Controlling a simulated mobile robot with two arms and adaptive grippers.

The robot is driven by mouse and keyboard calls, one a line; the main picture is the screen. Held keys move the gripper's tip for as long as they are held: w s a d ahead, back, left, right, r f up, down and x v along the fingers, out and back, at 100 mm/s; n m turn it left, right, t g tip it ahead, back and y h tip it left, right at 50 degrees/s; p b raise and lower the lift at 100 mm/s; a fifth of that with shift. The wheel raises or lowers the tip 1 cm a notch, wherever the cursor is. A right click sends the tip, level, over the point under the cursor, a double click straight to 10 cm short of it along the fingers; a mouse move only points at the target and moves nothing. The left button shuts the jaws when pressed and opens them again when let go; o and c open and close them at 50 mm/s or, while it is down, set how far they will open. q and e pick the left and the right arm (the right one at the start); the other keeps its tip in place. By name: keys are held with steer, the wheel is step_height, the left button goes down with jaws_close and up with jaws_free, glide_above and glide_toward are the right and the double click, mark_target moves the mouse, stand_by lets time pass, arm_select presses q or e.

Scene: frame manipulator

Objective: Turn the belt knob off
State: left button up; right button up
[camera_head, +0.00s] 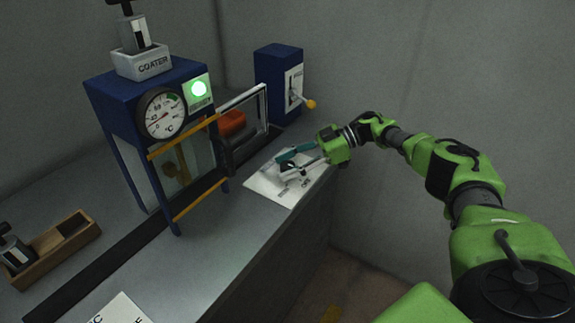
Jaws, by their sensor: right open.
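A white panel (267,185) with dark printed markings lies on the table near its right front edge. A small dark knob (289,170) shows on it, partly hidden by my gripper; its pointing direction is too small to tell. My right gripper (288,162) is open, with its teal fingers reaching left over the panel, close around or just above the knob. I cannot tell whether the fingers touch it. My left gripper is not in view.
A blue coater (110,95) with a dial and a lit green lamp stands over the dark belt (100,258). A blue box (270,72) with a yellow-tipped lever stands behind. A wooden tray (50,240) and another white panel (118,310) are at lower left.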

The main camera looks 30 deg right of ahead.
steer(key=v, duration=1.1)
steer(key=shift+w+d+r, duration=0.15)
steer(key=shift+s+d+r, duration=0.15)
steer(key=shift+s+d, duration=0.1)
stand_by(0.3)
